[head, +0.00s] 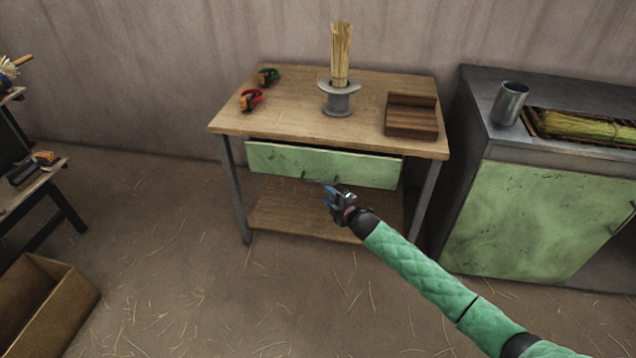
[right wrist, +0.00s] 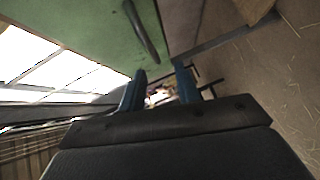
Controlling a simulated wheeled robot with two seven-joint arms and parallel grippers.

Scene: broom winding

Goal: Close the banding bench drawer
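The banding bench (head: 290,100) is a wood-topped table with grey metal legs. Its green drawer (head: 270,160) sits under the top, and a dark gap shows above the front, so it stands a little open. The drawer's dark bar handle (head: 318,180) is at the middle of the front. My right gripper (head: 328,192) is in front of the drawer near the handle. In the right wrist view the blue fingers (right wrist: 160,85) are apart with nothing between them, and the handle (right wrist: 142,32) is beyond them, clear of the tips. My left gripper is not in view.
On the bench stand a bristle bundle in a grey holder (head: 340,98), a wooden block (head: 411,115) and red and green tools. A green-doored cabinet (head: 530,215) is close on the right. An open box (head: 50,290) lies at lower left; floor between is clear.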

